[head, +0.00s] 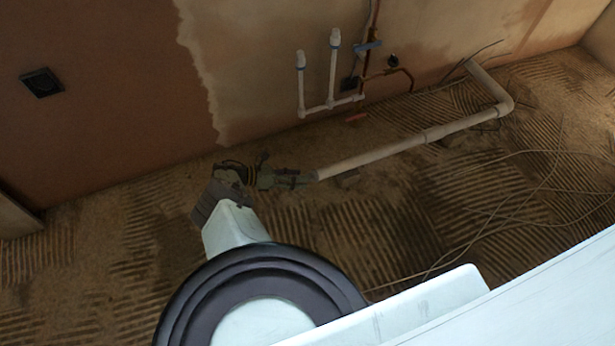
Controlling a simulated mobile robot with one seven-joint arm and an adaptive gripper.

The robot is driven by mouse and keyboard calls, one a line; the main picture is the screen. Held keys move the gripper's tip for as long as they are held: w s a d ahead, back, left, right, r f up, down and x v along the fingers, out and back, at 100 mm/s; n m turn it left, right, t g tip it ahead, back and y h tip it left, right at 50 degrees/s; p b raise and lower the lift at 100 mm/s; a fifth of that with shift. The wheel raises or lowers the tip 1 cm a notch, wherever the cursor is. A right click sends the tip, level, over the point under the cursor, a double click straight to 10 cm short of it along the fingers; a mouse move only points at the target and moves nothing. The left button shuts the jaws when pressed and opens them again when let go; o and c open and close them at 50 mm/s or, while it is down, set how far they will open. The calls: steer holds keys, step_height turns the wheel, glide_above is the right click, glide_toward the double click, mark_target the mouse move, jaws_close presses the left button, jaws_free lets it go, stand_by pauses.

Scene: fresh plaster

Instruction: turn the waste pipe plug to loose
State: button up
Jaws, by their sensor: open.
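The pale waste pipe (400,146) lies low over the ribbed floor. It runs from the picture's middle to an elbow at the right, then bends up to the wall. My gripper (306,178) is at the pipe's near left end, pointing right along the pipe. Its jaws are open, with the fingers at or around that end. The plug cannot be made out; the dark fingers cover the pipe's end. I cannot tell whether the fingers touch the plug or the pipe.
White capped supply pipes (332,70) and copper pipe (400,73) with blue and red valve handles stand at the wall behind. Loose cables (470,212) lie on the floor at the right. A dark socket box (41,82) is on the left wall.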

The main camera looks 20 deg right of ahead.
steer(key=v, duration=0.7)
steer(key=shift+a, duration=0.1)
